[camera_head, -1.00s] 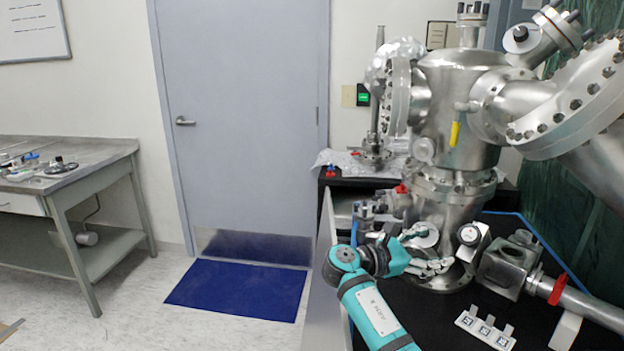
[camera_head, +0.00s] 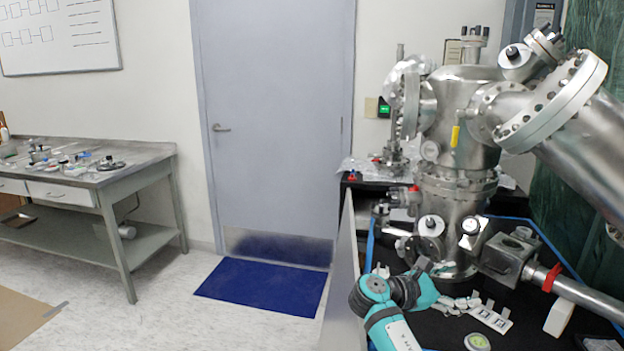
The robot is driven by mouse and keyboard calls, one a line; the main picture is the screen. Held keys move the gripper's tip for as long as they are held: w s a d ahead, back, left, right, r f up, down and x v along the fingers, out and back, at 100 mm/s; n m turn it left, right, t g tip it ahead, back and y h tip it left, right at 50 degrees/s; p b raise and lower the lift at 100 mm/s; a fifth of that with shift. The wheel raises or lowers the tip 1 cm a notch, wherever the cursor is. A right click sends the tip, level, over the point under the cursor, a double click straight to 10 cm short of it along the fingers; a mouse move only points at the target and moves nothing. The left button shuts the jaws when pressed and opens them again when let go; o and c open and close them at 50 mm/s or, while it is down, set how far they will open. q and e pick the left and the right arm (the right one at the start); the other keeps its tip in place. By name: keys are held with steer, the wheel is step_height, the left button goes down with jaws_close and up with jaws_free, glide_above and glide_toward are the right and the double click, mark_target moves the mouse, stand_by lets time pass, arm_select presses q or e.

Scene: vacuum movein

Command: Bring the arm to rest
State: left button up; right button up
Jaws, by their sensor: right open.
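My right arm (camera_head: 375,295), teal and grey, comes up from the bottom of the head view. Its wrist is bent to the right. My right gripper (camera_head: 463,303) is open, with its grey fingers pointing right over the black bench top (camera_head: 428,325). I see nothing between the fingers. It is in front of the base of the steel vacuum chamber (camera_head: 470,100), lower in the picture than the chamber's small front ports. My left gripper is out of view.
A white plate with square markers (camera_head: 490,319) and a round pale disc (camera_head: 477,342) are near the right gripper. A steel pipe with a red band (camera_head: 553,278) is at right. The floor by the blue mat (camera_head: 262,286) is clear. A cluttered side table (camera_head: 140,162) stands at left.

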steer(key=s+a+f+m+y, duration=0.1)
steer(key=s+f+m+y, duration=0.25)
steer(key=s+f, duration=0.6)
steer(key=s+a+f+m+y, duration=0.25)
steer(key=s+f+y, duration=0.35)
steer(key=f, duration=0.7)
steer(key=s+a+m+g+y, duration=0.1)
steer(key=s+a+m+y, duration=0.25)
steer(key=s, duration=0.85)
steer(key=s+a+m+y, duration=0.3)
steer(key=s+m, duration=0.2)
steer(key=s, duration=0.6)
step_height(320, 180, down, 26)
steer(key=s+g, duration=0.2)
arm_select(q)
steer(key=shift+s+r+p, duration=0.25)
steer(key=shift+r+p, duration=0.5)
steer(key=shift+p, duration=0.05)
arm_select(e)
steer(key=s+d+f, duration=0.2)
steer(key=s+f, duration=1.2)
steer(key=s, duration=0.2)
steer(key=shift+d+f+g+h, duration=0.3)
steer(key=shift+d+f+g, duration=0.05)
steer(key=shift+g, duration=0.05)
